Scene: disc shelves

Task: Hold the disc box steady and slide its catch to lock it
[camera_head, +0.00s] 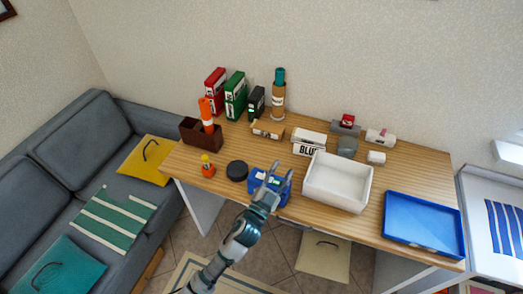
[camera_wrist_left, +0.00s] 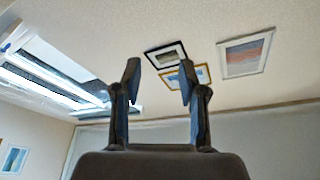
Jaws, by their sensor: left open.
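A blue box (camera_head: 256,186) sits at the front edge of the wooden table, partly hidden behind my left gripper (camera_head: 277,177). I take it for the disc box, but its catch cannot be made out. My left gripper is open, with its fingers pointing up in front of the blue box; I cannot tell whether they touch it. In the left wrist view the open fingers (camera_wrist_left: 160,78) have nothing between them, with wall and pictures beyond. My right gripper is not in view.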

